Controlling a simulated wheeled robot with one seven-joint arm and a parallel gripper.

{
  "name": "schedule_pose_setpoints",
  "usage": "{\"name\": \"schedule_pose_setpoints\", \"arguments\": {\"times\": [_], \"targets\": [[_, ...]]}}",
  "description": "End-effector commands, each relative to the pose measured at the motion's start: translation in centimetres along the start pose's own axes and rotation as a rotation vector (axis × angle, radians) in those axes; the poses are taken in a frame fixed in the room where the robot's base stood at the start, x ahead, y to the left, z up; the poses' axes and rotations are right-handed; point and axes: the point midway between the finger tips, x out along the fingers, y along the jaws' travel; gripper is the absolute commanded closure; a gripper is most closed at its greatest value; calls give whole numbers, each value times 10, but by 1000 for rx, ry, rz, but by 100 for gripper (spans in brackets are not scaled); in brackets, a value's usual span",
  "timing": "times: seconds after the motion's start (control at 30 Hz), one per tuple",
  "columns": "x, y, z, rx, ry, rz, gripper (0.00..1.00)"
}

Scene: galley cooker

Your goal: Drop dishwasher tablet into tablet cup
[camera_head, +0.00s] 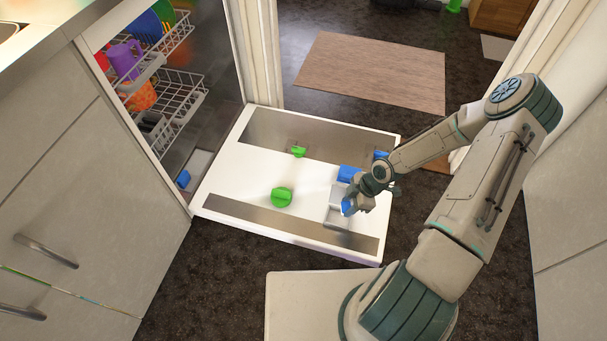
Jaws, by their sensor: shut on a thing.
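The dishwasher door is folded down flat, its white inner side (236,177) facing up. My gripper (348,206) is over the right part of this door, low above a grey boxy fitting (334,207) that looks like the tablet cup. My gripper is shut on a small blue piece, apparently the dishwasher tablet (347,208); the fingers hide part of it. From this view I cannot tell whether the tablet is above the cup or touching it. The inside of the cup is mostly hidden by my gripper.
Blue parts (349,174) lie on the door behind my gripper. A green knob-like part (282,197) and a smaller green one (298,151) are on the door's middle. Racks (178,100) with colourful dishes show at upper left. A brown mat (370,72) lies beyond.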

Motion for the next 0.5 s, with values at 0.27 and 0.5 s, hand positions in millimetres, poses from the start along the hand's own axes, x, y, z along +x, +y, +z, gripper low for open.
{"name": "schedule_pose_setpoints", "arguments": {"times": [0.27,0.5], "targets": [[-1,0,0,0,0,0,38],[-2,0,0,1,0,0,38]]}}
